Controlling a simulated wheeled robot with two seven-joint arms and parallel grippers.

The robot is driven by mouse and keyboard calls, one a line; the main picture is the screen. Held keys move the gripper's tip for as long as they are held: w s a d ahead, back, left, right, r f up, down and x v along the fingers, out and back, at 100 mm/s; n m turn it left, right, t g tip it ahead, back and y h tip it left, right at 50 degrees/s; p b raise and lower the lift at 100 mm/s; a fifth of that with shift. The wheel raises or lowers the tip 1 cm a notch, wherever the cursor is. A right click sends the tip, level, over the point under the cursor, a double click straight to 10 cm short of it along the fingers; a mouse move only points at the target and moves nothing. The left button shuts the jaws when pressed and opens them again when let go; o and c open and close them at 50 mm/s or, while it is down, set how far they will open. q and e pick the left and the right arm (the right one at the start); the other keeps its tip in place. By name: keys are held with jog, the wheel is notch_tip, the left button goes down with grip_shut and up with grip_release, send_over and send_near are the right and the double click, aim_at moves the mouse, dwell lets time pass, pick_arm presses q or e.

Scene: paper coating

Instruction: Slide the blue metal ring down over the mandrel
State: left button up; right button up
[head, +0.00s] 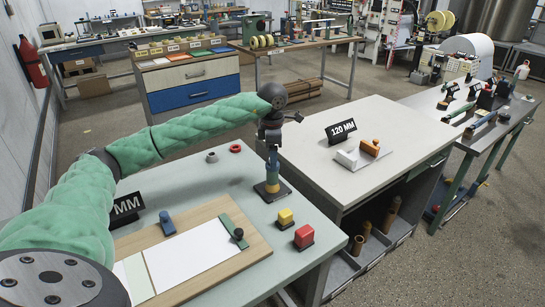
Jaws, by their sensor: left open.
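The mandrel stands upright on a dark square base (261,190) near the right edge of the pale green table. A yellow-orange band (272,186) shows low on it, just above the base. A blue piece that looks like the blue metal ring (272,169) is around the mandrel above this band. My left gripper (271,150) points down right over the mandrel, with its jaws open close above the blue piece. The gripper hides the mandrel's top, and I cannot tell whether the fingers touch the ring. My right gripper is out of view.
A red ring (235,148) and a grey ring (212,157) lie behind. Yellow (285,217) and red (304,236) blocks stand in front. A wooden board (247,262) holds white paper, a green bar and a blue piece. A white-topped cabinet (320,165) adjoins on the right.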

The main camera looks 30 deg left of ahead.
pick_arm(q)
notch_tip(320, 180, up, 7)
jog(key=shift+f+b, duration=0.1)
jog(key=shift+b, duration=0.7)
